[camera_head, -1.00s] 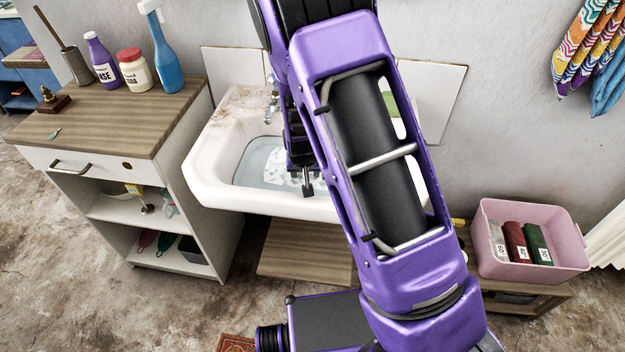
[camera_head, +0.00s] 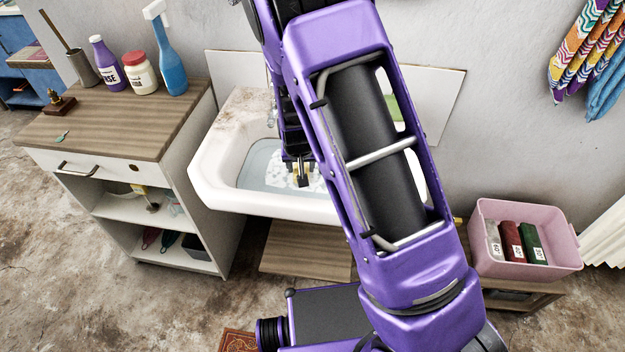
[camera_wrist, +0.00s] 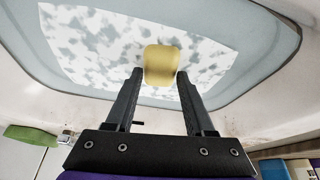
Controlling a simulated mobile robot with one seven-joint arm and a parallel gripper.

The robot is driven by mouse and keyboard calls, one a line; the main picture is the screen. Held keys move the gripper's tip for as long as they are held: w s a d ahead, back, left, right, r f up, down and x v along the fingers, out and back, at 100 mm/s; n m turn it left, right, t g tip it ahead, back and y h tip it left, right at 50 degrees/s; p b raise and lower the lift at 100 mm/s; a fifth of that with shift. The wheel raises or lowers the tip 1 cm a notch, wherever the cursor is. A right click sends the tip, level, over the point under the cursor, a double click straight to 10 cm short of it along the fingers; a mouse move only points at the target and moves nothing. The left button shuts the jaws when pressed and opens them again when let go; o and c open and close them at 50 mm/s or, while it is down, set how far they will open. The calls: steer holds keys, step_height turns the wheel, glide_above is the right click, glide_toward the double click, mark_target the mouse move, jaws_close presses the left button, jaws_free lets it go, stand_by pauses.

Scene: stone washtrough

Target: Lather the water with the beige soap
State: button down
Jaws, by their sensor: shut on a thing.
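The beige soap (camera_wrist: 161,65) is a yellowish block between the fingertips of my gripper (camera_wrist: 160,76) in the wrist view. My gripper is shut on it. In the head view the soap (camera_head: 302,169) shows small at my gripper (camera_head: 301,180), low over the basin. The white washtrough (camera_head: 215,175) holds water (camera_head: 258,172) with patchy white foam (camera_wrist: 95,45) on it. In the wrist view the foam lies around and beyond the soap. Whether the soap touches the water I cannot tell. My arm hides the right part of the trough.
A cabinet (camera_head: 110,135) left of the trough bears a purple bottle (camera_head: 105,62), a white jar (camera_head: 139,72) and a blue spray bottle (camera_head: 168,58). A pink bin (camera_head: 522,258) with rolled items stands right. A green item (camera_wrist: 30,134) lies near the tap.

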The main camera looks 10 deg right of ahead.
step_height(320, 180, up, 8)
steer(key=p, duration=0.5)
steer(key=shift+d, duration=0.1)
stand_by(1.3)
